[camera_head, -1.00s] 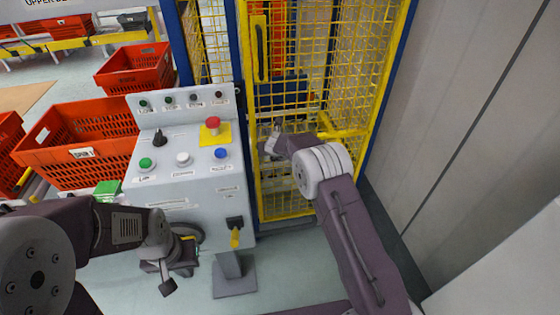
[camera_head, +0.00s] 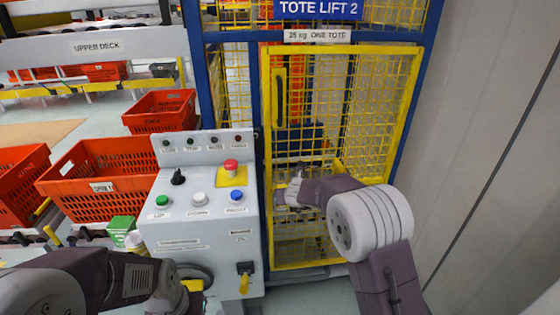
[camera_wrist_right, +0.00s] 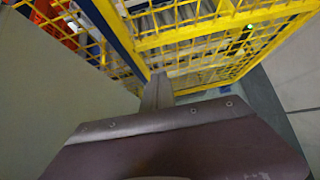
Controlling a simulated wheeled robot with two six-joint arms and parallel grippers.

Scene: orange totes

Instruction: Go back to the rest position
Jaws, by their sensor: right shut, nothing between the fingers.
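My right arm reaches up in front of the yellow mesh cage in the head view, with its gripper (camera_head: 290,186) beside the control box. In the right wrist view the right gripper's fingers (camera_wrist_right: 157,92) are together with nothing between them, close to the yellow mesh; I cannot tell whether they touch it. My left forearm (camera_head: 130,280) comes in low at the left, in front of the control box's lower left side. The left gripper's fingers are below the picture edge.
The grey control box (camera_head: 205,225) with a red stop button (camera_head: 231,168) stands between the arms. The yellow mesh tote lift cage (camera_head: 385,110) is behind my right arm. Orange totes (camera_head: 100,205) are at the left. A grey wall (camera_head: 490,130) is at the right.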

